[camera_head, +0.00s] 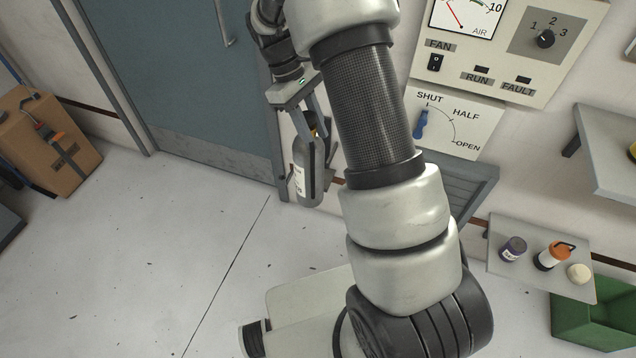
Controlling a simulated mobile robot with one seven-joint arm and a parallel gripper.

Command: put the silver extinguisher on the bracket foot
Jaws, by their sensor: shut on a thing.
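The silver extinguisher (299,168) is a grey cylinder with a white label and a yellowish part near its top. My gripper (313,194) is shut on it and holds it roughly upright, in front of the right edge of the blue-grey door. One finger covers part of the cylinder. The floor shows below it and it appears to hang clear.
A control panel (489,79) with a gauge and switches is on the wall, above a blue lever (420,122). A small shelf (500,268) holds several items, near a green bin (590,318). A cardboard box (42,135) stands left of the door (170,75).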

